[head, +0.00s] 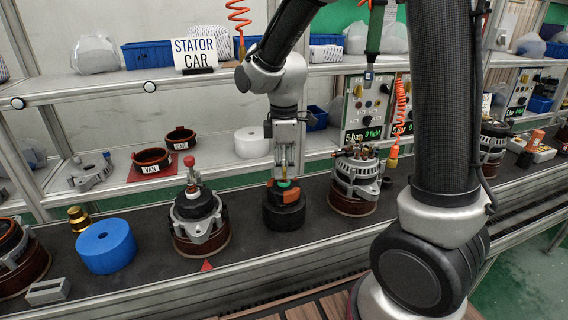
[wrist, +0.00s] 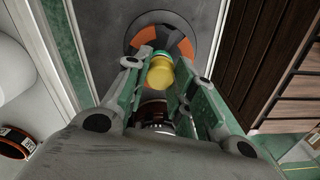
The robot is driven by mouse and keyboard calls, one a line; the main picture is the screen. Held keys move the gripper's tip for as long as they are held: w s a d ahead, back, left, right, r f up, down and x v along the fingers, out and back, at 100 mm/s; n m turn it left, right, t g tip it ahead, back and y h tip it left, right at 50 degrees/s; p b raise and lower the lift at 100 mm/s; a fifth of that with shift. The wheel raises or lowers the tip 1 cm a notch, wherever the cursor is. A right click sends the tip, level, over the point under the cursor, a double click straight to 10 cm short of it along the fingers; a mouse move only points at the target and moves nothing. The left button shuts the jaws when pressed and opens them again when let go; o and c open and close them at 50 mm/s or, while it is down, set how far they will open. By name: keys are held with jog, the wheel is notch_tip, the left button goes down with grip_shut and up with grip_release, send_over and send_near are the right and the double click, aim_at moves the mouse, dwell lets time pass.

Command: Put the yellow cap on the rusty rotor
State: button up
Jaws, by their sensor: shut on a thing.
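The rusty rotor, black with orange-brown segments, stands upright on the belt in the head view (head: 291,194), on a dark round base. It also shows beyond my fingers in the wrist view (wrist: 177,37). My gripper (head: 286,172) points down over its middle. In the wrist view my gripper (wrist: 160,70) is shut on the yellow cap (wrist: 160,74). A teal-green piece (wrist: 158,54) shows at the cap's far end, over the rotor's centre. I cannot tell whether the cap touches the rotor. The fingers hide most of the cap in the head view.
An alternator with a red-topped shaft (head: 198,215) stands left of the rotor, another alternator (head: 356,183) close on the right. A blue cylinder (head: 105,246) and a brass part (head: 78,218) are further left. An orange coiled hose (head: 402,105) hangs at the right.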

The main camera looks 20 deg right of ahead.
jog(key=shift+f, duration=0.45)
jog(key=o, duration=0.7)
jog(key=shift+r, duration=0.1)
notch_tip(320, 180, up, 12)
jog(key=shift+f, duration=0.1)
